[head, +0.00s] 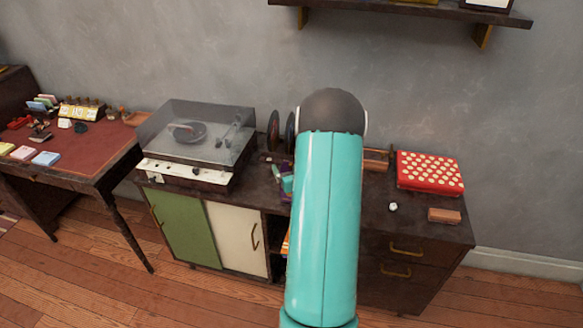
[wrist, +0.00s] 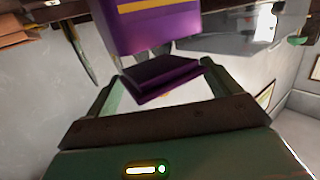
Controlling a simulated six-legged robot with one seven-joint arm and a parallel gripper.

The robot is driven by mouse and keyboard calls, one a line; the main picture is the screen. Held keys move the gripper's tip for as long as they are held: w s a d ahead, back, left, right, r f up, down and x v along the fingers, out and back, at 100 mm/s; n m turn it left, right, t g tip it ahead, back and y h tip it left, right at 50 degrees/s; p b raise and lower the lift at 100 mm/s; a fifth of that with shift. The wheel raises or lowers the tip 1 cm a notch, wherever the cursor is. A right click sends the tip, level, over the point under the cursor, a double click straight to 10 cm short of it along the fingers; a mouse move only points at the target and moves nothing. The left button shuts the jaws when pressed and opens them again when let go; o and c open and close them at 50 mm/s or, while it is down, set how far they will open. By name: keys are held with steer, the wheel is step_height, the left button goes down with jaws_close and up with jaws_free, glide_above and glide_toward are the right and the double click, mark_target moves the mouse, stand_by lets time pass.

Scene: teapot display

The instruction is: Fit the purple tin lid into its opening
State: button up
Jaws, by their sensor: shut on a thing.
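The purple tin lid (wrist: 160,79) is between the two fingers of my gripper (wrist: 163,70) in the wrist view, and the gripper is shut on it. The lid looks tilted to the tin. The purple tin (wrist: 158,27), with a yellow band, is just beyond the lid at the top of the wrist view. Its opening is not visible, and I cannot tell if lid and tin touch. In the head view, only a little purple and part of my gripper (head: 287,180) show left of my teal arm, which hides most of that spot.
A record player (head: 195,140) stands left on the dark cabinet (head: 405,228). A red dotted box (head: 430,172), a small white object (head: 393,207) and a brown block (head: 444,215) are on the right. A wall shelf (head: 400,12) hangs above. A desk (head: 95,165) stands at left.

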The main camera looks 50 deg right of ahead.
steer(key=shift+f, duration=1.4)
stand_by(1.2)
steer(key=o, duration=0.7)
steer(key=shift+o, duration=0.2)
steer(key=shift+s, duration=0.1)
steer(key=v, duration=1.3)
steer(key=shift+s+a, duration=0.2)
steer(key=shift+s, duration=0.05)
